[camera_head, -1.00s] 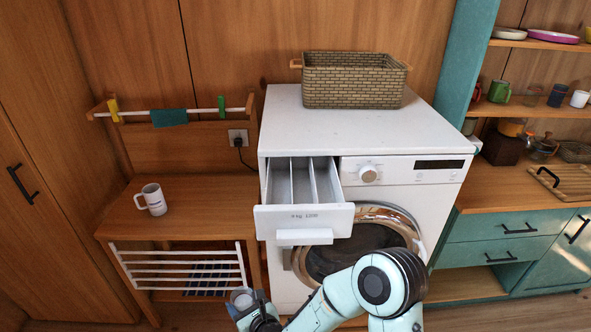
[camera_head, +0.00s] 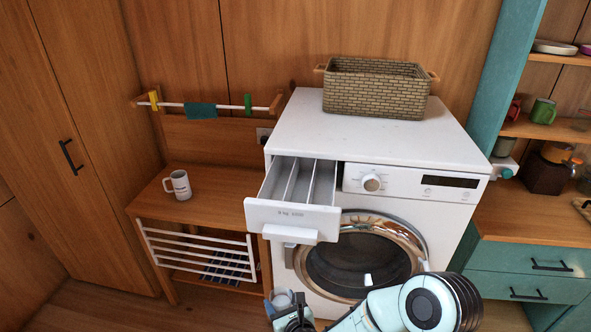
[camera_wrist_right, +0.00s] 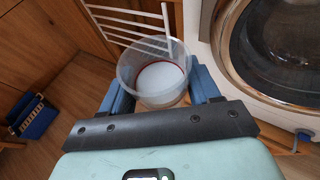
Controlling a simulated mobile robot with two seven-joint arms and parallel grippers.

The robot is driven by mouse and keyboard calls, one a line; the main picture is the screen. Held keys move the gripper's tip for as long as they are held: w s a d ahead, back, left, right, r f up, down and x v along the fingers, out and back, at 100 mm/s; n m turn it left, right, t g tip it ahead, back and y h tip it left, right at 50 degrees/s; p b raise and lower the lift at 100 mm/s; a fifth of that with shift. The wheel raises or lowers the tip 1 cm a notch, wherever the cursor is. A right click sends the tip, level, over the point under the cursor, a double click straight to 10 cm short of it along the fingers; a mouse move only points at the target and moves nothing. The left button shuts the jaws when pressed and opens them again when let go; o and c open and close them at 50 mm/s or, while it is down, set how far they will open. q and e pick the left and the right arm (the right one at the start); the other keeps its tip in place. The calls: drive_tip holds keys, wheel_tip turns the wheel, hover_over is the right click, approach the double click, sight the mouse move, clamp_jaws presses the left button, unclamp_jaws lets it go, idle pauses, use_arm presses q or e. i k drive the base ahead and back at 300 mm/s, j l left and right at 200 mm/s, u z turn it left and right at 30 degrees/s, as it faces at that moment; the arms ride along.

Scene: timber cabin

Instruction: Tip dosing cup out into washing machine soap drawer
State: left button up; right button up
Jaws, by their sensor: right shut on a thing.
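The washing machine (camera_head: 400,160) stands in the middle of the head view. Its soap drawer (camera_head: 292,214) is pulled out at the upper left and shows long compartments. My right gripper (camera_head: 284,304) is low, in front of the machine and below the drawer. In the right wrist view, its blue fingers (camera_wrist_right: 157,92) are shut on the clear dosing cup (camera_wrist_right: 152,55), one on each side. The cup looks upright, with white stuff at the bottom and a dark red line inside. In the head view the cup (camera_head: 283,297) is small and partly hidden. My left gripper is not in view.
A wicker basket (camera_head: 375,90) stands on the machine. A white mug (camera_head: 180,185) is on the wooden bench (camera_head: 215,205) at left, above a white rack (camera_head: 200,258). The round machine door (camera_head: 362,262) is shut beside my right arm. Teal drawers (camera_head: 540,272) stand at right.

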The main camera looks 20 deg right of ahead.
sight(300, 190)
drive_tip(key=k+l, duration=0.35)
drive_tip(key=l, duration=0.3)
drive_tip(key=k+l, duration=0.2)
drive_tip(key=l, duration=0.1)
